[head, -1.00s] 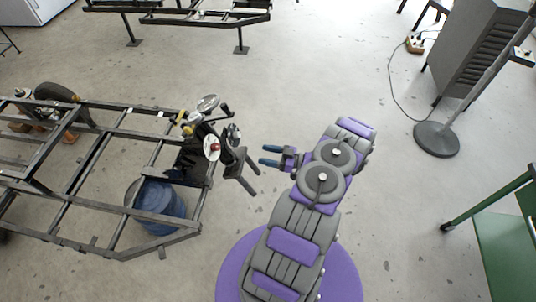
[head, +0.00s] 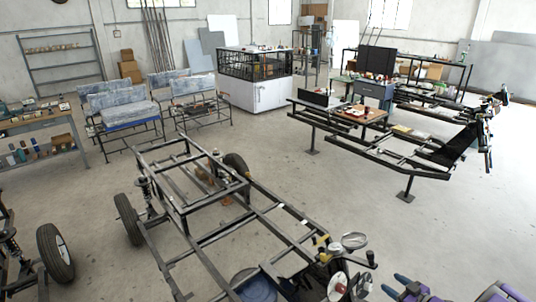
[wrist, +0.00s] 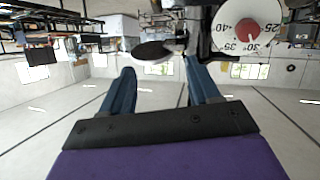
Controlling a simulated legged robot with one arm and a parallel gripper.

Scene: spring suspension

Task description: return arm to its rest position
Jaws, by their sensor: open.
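My gripper (head: 396,285) shows at the bottom right edge of the head view, with dark blue fingers and a purple body cut off by the frame. It is to the right of the front of a dark metal vehicle frame (head: 210,237), apart from it. In the wrist view my gripper (wrist: 160,90) has its two blue fingers spread apart with nothing between them. A white dial with a red centre (wrist: 250,30) is just beyond the right finger; I cannot tell if they touch. Most of my arm is out of the head view.
Another frame (head: 390,155) stands back right. Benches (head: 125,110) and a white cabinet (head: 262,92) are farther back. Bare floor lies between the two frames.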

